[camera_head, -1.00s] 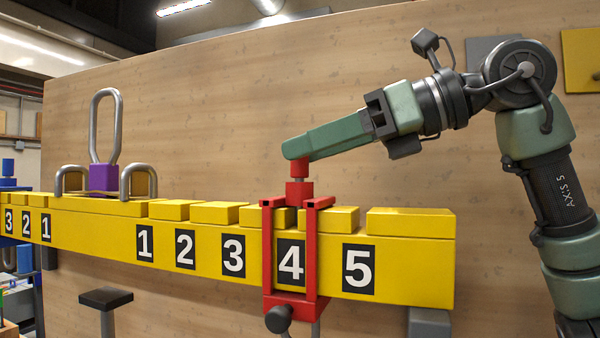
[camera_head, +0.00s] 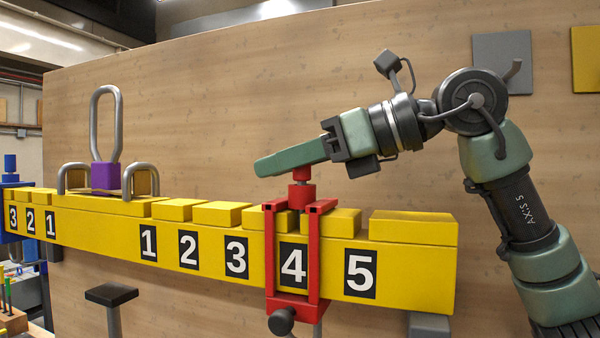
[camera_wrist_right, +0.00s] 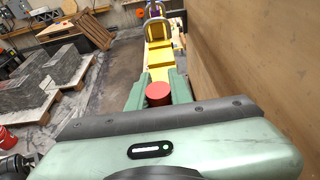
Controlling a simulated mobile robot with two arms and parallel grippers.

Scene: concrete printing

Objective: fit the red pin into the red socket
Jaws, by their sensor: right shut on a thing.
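My right gripper (camera_head: 262,168) is shut on the red pin (camera_head: 301,175), with its fingers level over the yellow beam. The pin stands upright; its lower part meets the red clamp-like frame (camera_head: 314,255) around the beam at number 4, which appears to be the red socket. How deep the pin sits cannot be told. In the right wrist view the pin's round red top (camera_wrist_right: 158,94) shows between the two green fingers (camera_wrist_right: 158,78), back from their tips. My left gripper is not in view.
The yellow beam (camera_head: 410,272) with raised blocks runs along a wooden wall (camera_head: 230,120). A purple block (camera_head: 105,176) with a metal loop stands at the left between two metal hoops (camera_head: 140,180). A black-topped post (camera_head: 111,294) stands in front.

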